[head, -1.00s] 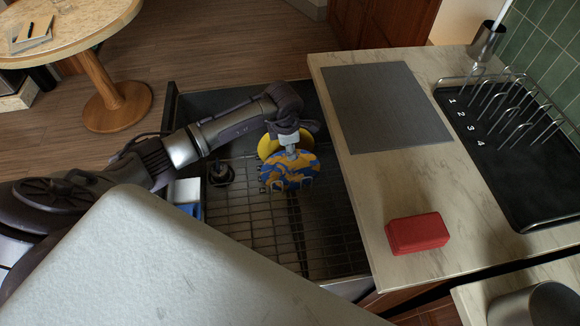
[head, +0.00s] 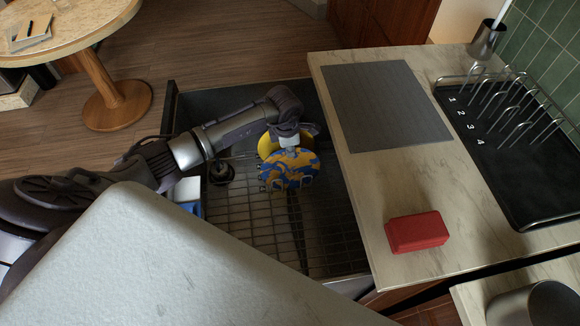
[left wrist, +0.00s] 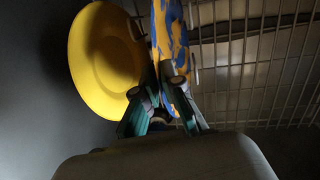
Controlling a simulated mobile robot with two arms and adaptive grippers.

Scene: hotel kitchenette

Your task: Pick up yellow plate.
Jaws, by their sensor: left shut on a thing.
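The yellow plate (head: 266,147) stands on edge in the rack of the pulled-out drawer, behind a blue-and-orange patterned plate (head: 290,172). The left wrist view shows the yellow plate (left wrist: 95,60) to the left of my fingers, clear of them. My left gripper (head: 289,148) is at the top rim of the patterned plate. In the left wrist view, the patterned plate (left wrist: 168,30) runs between my fingertips, and the gripper looks shut on it. The fingertips are mostly hidden in the head view. My right gripper is not in view.
The wire rack (head: 265,220) fills the drawer, with a dark round item (head: 220,173) at its left. On the counter at right are a grey mat (head: 385,105), a red case (head: 416,232) and a black numbered tray with a wire rack (head: 510,160). A pale surface covers the lower left.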

